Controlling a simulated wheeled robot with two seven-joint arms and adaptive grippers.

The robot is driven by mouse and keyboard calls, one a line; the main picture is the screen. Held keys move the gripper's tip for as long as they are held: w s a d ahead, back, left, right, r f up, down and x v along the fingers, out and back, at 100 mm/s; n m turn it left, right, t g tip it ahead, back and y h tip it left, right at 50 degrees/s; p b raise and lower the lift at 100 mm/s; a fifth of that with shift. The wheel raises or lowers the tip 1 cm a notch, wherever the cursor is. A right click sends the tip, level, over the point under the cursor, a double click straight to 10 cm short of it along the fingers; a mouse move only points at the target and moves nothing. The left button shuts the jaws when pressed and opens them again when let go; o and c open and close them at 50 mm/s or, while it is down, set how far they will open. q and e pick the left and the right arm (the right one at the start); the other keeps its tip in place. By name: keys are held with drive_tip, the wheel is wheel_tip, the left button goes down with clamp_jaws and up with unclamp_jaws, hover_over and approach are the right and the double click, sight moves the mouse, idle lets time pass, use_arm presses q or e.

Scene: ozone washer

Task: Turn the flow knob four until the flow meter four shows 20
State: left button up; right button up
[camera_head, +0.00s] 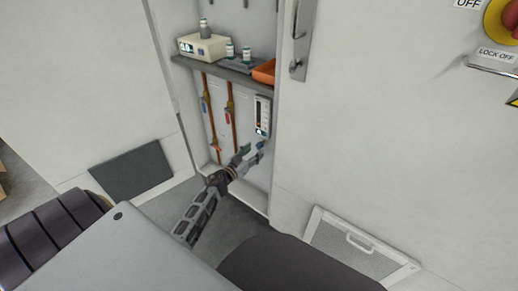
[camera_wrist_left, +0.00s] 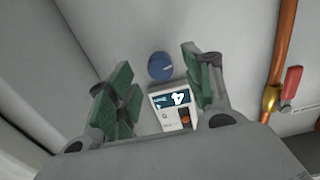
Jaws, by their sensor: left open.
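A round blue flow knob (camera_wrist_left: 161,66) shows in the left wrist view, mounted on the white wall panel just beyond the meter. The white flow meter (camera_wrist_left: 172,108) next to it bears a large "4". In the head view the meter (camera_head: 262,116) is a tall white unit with a dark scale; its reading is too small to tell. My left gripper (camera_head: 252,151) reaches into the cabinet below the meter. Its green-padded fingers (camera_wrist_left: 158,84) are open, with the knob between and apart from them. The knob (camera_head: 260,145) is small and partly hidden in the head view. My right gripper is not in view.
Copper pipes (camera_head: 230,110) with a red valve handle (camera_wrist_left: 291,84) run beside the meter. A shelf (camera_head: 225,68) above holds a white device (camera_head: 203,47), small bottles and an orange tray (camera_head: 265,72). The cabinet's side walls stand close by.

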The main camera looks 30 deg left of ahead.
sight(258, 148)
use_arm(q)
drive_tip(key=shift+w+d+b, duration=0.1)
drive_tip(key=shift+w+b, duration=0.2)
drive_tip(key=shift+w, duration=0.95)
drive_tip(key=shift+w+d, duration=0.1)
drive_tip(key=shift+w, duration=0.9)
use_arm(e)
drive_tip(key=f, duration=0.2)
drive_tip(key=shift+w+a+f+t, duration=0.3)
use_arm(q)
drive_tip(key=c, duration=1)
